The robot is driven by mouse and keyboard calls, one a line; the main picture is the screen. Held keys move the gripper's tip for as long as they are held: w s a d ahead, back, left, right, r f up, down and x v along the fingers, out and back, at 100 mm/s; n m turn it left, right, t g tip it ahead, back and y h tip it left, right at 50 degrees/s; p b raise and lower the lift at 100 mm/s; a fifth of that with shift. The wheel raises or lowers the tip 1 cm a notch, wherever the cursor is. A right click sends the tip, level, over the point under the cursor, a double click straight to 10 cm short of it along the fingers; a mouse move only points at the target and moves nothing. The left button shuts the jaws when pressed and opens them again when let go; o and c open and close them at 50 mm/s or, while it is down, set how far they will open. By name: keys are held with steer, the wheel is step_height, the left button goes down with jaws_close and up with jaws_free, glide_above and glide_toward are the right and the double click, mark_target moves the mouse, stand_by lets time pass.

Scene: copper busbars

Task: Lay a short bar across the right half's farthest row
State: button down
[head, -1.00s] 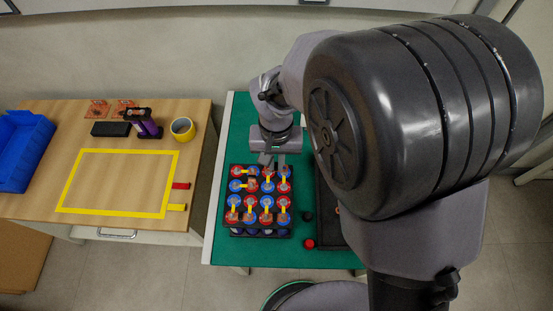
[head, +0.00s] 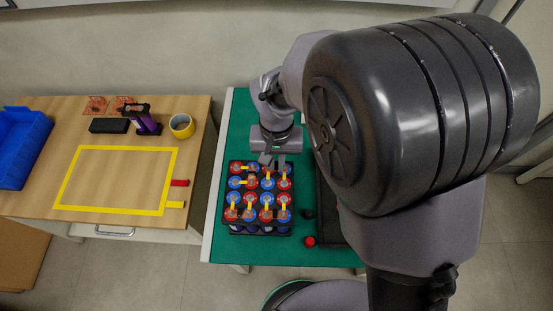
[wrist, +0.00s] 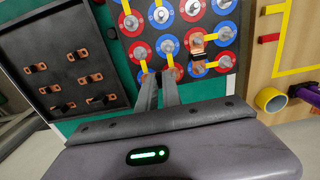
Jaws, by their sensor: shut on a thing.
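The cell block (head: 262,234) stands on the green table, with red and blue ringed cell tops and yellow strips; it also shows in the wrist view (wrist: 229,20). My gripper (head: 272,160) is over the block's far edge, at the right half's farthest row. In the wrist view its fingers (wrist: 160,76) are close together at the cells of that row. They are shut on a short bar, which the fingers almost wholly hide; whether it touches the cells I cannot tell. Another copper bar (wrist: 197,46) with a black middle lies on the block's other half.
A dark tray (wrist: 22,52) with several short copper bars (wrist: 82,54) lies beside the block; my arm covers most of it in the head view. A red knob (head: 310,241) is near the block. A wooden table (head: 120,170) at left holds yellow tape (head: 181,126) and a blue bin (head: 22,150).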

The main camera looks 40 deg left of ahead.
mark_target(277, 166)
steer(key=shift+f, duration=0.25)
steer(key=c, duration=1.5)
jaws_free()
steer(key=shift+o, duration=0.2)
step_height(277, 166, up, 6)
steer(key=p, duration=0.4)
steer(key=shift+r+p, duration=0.15)
steer(key=shift+p, duration=0.15)
